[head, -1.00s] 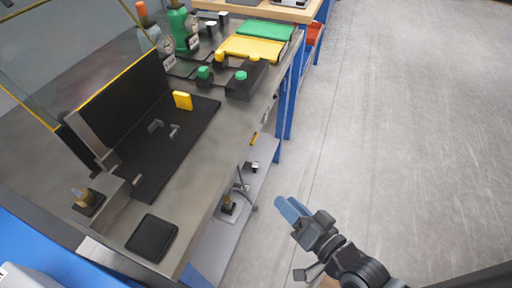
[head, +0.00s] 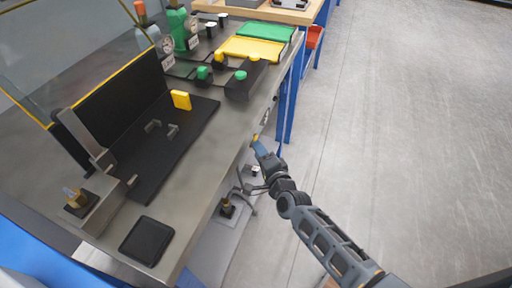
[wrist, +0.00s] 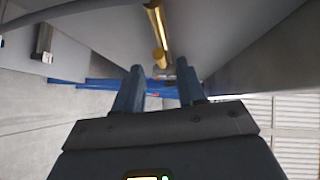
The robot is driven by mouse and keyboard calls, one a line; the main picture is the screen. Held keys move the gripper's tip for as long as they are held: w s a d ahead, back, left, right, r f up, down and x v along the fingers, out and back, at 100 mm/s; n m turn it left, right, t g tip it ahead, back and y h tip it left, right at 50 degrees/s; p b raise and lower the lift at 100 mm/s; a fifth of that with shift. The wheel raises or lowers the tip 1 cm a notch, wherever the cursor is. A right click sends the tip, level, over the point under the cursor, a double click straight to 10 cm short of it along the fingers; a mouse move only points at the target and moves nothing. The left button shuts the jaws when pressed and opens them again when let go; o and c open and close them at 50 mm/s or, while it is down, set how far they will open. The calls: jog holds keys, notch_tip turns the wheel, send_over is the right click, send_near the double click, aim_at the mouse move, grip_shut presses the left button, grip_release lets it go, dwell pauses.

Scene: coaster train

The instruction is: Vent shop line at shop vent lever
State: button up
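A yellow bar-shaped lever (wrist: 157,32), likely the shop vent lever though I read no label, shows ahead of my gripper (wrist: 159,84) in the wrist view. Its rounded end lies in line with the gap between my two blue fingers. The fingers stand apart with nothing between them. In the head view my gripper (head: 257,146) is at the bench's front edge, its tips close to a small yellow piece (head: 254,137) of the lever. I cannot tell whether they touch.
The steel workbench (head: 205,165) carries a black plate, a yellow block (head: 181,99), green and yellow trays (head: 252,49), gauges and knobs. A lower shelf (head: 222,232) holds a small fitting under the bench. The floor to the right is clear.

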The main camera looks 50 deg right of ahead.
jog(key=shift+x, duration=1.55)
grip_shut()
